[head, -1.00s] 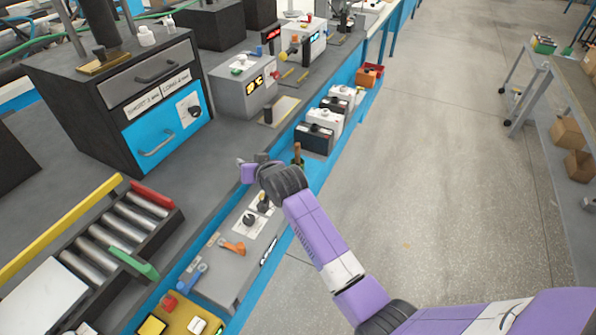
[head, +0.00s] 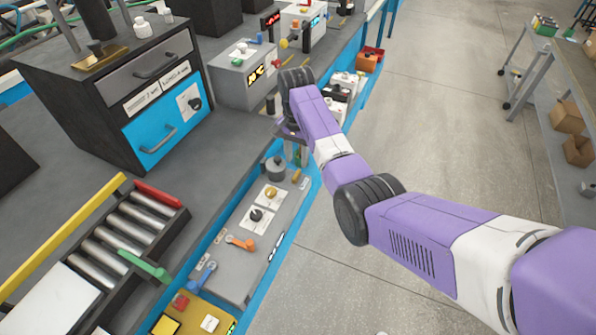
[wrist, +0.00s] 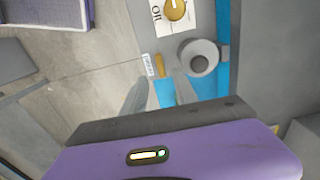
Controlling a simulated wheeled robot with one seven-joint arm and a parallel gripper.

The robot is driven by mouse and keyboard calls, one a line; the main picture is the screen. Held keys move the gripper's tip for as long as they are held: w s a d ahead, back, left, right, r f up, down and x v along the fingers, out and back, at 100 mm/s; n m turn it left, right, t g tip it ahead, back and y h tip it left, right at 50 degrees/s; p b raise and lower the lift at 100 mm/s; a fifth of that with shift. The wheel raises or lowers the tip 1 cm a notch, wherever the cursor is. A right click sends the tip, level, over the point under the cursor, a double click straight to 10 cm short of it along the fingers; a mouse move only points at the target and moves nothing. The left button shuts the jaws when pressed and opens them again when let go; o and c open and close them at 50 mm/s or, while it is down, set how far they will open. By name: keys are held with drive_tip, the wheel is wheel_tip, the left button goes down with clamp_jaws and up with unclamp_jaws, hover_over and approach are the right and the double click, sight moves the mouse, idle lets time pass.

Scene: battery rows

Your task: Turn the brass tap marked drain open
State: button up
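In the wrist view a small brass handle (wrist: 160,65), which looks like the tap, lies just beyond the fingertips. A white tag (wrist: 149,65) sits beside it; its print is too small to read. My gripper (wrist: 163,80) is open, its two fingers apart with a blue surface showing between them. I cannot tell whether either finger touches the handle. In the head view my gripper (head: 294,150) is low over the bench's front edge, and it and my arm partly hide the tap area.
A grey round pot (wrist: 199,58) stands close right of the handle. A brass knob (wrist: 175,9) on a white plate is beyond. The head view shows an orange lever (head: 241,243), a blue lever (head: 202,277) and a black knob (head: 256,215).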

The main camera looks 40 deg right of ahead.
sight(296, 174)
drive_tip(key=shift+f, duration=3.6)
clamp_jaws()
